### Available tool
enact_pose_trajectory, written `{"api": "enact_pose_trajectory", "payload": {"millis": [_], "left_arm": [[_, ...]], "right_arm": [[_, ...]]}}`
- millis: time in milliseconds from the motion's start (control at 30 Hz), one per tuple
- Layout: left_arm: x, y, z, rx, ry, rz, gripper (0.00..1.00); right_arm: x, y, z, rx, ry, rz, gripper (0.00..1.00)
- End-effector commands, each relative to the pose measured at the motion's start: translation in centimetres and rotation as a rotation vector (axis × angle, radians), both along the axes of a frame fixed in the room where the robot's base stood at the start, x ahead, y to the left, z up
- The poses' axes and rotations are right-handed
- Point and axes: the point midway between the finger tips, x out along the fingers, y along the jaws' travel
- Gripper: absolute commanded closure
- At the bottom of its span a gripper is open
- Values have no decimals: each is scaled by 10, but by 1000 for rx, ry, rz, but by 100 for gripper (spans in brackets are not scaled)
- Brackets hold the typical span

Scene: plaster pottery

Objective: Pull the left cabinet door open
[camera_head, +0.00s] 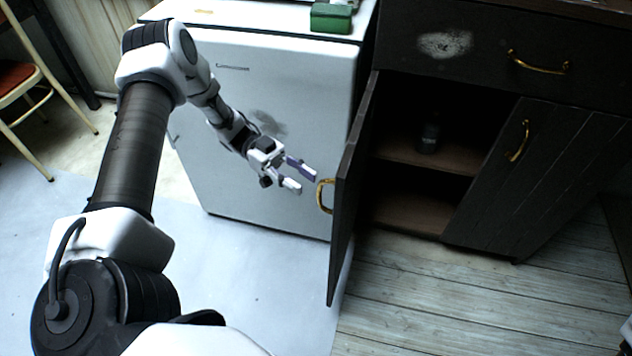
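The left cabinet door (345,205) stands swung out from the dark cabinet, seen nearly edge-on. Its brass handle (321,196) is on the face turned to the left. My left gripper (308,181) is just left of the handle, its two fingers apart with nothing seen between them. A small gap shows between the fingertips and the handle. The cabinet's inside (415,185) is open to view, with a shelf and a dark bottle (430,136) on it. My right gripper is not in view.
The right cabinet door (535,180) is closed, with a brass handle. A drawer (495,50) is above. A white fridge (285,90) stands behind my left arm, with a green box (331,17) on top. A chair (30,90) is at far left. The plank floor (430,300) in front is clear.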

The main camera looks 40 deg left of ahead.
Motion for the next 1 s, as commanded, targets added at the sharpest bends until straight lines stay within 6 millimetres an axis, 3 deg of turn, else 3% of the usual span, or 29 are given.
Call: {"api": "enact_pose_trajectory", "payload": {"millis": [100,300,1000], "left_arm": [[3,31,-1,2,-2,3,63],[6,61,0,1,0,1,63],[6,64,0,-1,1,0,63]], "right_arm": [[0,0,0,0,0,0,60],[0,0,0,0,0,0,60],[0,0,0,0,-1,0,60]]}}
